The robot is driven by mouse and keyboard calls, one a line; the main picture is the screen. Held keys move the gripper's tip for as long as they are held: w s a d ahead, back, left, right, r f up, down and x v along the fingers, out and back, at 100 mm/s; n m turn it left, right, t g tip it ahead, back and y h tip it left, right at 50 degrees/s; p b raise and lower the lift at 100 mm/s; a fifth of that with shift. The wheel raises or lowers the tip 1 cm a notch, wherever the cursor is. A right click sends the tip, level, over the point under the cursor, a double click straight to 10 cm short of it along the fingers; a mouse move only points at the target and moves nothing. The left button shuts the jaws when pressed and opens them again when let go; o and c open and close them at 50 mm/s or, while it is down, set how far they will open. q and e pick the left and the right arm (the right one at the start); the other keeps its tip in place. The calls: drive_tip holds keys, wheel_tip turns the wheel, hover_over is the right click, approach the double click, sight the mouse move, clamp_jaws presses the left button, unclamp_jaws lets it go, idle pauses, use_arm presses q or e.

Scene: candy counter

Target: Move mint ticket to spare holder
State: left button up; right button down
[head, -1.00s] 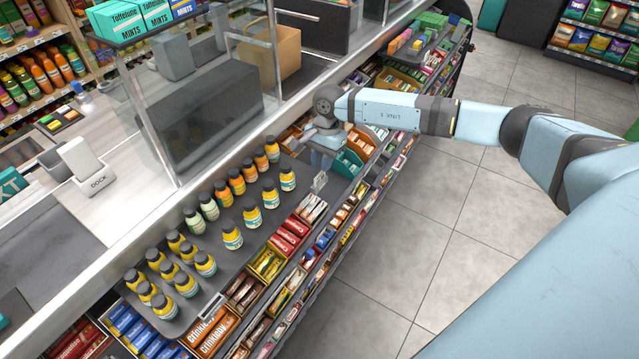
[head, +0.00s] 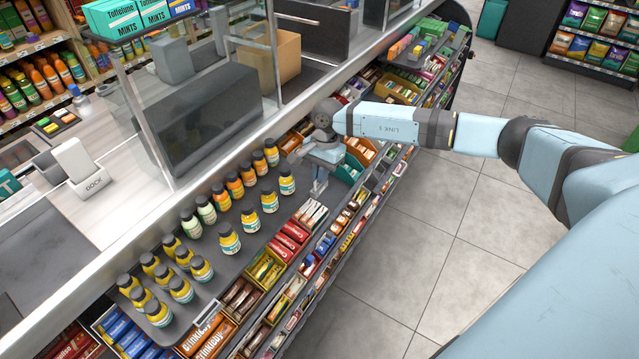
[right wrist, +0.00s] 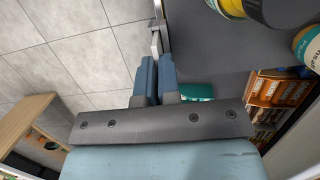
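My right gripper (head: 320,171) is over the front edge of the counter tray (head: 262,222), just above a small pale ticket holder (head: 318,188). In the right wrist view its two blue fingers (right wrist: 159,78) are close together, with only a thin gap. The holder (right wrist: 155,42) shows almost edge-on, just beyond the fingertips; I cannot tell whether they touch it or a ticket in it. Another small holder (head: 207,313) sits at the tray's front edge at the lower left, and I see no ticket in it. No print is readable on either. My left gripper is out of view.
Several yellow-labelled bottles (head: 229,241) stand on the tray, with orange ones (head: 235,186) behind. Candy boxes (head: 285,247) fill the racks below the front edge. A clear screen (head: 140,110) stands behind. The tiled floor (head: 420,240) at the right is open.

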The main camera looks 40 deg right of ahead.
drive_tip(key=shift+r+p, duration=0.9)
drive_tip(key=shift+r, duration=1.15)
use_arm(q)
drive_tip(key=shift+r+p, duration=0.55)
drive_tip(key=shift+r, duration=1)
use_arm(e)
drive_tip(key=shift+r, duration=1.4)
drive_tip(key=shift+a+r, duration=0.2)
drive_tip(key=shift+r, duration=0.05)
use_arm(q)
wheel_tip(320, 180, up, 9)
drive_tip(key=p, duration=1)
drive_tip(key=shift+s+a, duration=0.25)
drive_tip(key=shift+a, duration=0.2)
use_arm(e)
drive_tip(key=s+a+r+n+g+h, duration=0.1)
drive_tip(key=s+a+r+n+h, duration=0.1)
drive_tip(key=s+a+r+n, duration=0.9)
wheel_tip(320, 180, up, 4)
drive_tip(key=a+n, duration=0.1)
drive_tip(key=n, duration=0.1)
drive_tip(key=shift+s+a+n, duration=0.15)
drive_tip(key=shift+a+n, duration=0.1)
drive_tip(key=shift+n, duration=0.05)
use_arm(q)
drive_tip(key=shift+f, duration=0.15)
